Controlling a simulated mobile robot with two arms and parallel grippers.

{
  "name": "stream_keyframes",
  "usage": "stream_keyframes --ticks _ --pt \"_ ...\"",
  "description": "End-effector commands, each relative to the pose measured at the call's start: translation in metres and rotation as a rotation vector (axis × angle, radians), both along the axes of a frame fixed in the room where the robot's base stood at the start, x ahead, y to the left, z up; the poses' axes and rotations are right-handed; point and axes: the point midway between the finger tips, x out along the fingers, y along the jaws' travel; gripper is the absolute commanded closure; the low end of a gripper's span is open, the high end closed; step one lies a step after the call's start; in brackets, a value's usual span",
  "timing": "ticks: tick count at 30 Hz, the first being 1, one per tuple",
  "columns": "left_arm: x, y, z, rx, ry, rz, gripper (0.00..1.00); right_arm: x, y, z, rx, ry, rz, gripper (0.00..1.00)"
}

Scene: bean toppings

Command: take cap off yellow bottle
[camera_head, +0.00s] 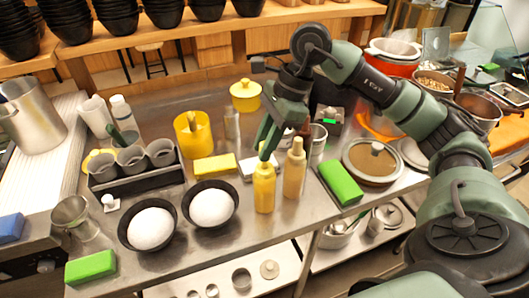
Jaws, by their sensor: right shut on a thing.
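The yellow bottle (264,190) stands upright near the front edge of the steel table. My right gripper (266,153) points down at its top and is shut on the bottle's cap. The cap is mostly hidden by the fingers, and I cannot tell whether it is still seated on the bottle. A tan bottle (294,172) with a pointed top stands upright just to the right of the yellow one. My left gripper is not in view.
Two black bowls with white contents (151,228) (211,207) stand to the left. A green block (341,182) and a lidded pan (372,163) are to the right. A yellow block (215,167) and yellow cup (192,135) lie behind. Bare steel (235,235) shows at the front.

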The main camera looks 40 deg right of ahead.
Motion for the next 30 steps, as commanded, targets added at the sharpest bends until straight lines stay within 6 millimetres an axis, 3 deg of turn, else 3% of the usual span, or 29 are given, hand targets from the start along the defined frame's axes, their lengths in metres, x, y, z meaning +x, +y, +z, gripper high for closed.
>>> stream_keyframes --ticks 15,21,30 --pt "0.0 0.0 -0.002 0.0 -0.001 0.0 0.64 0.001 0.0 0.141 0.003 -0.006 0.0 0.97" --pt "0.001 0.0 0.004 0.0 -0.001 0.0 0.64 0.0 0.0 0.165 0.002 -0.002 -0.001 0.97" --pt "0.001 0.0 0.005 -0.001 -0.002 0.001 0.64 0.0 0.0 0.171 0.002 0.0 -0.001 0.97"
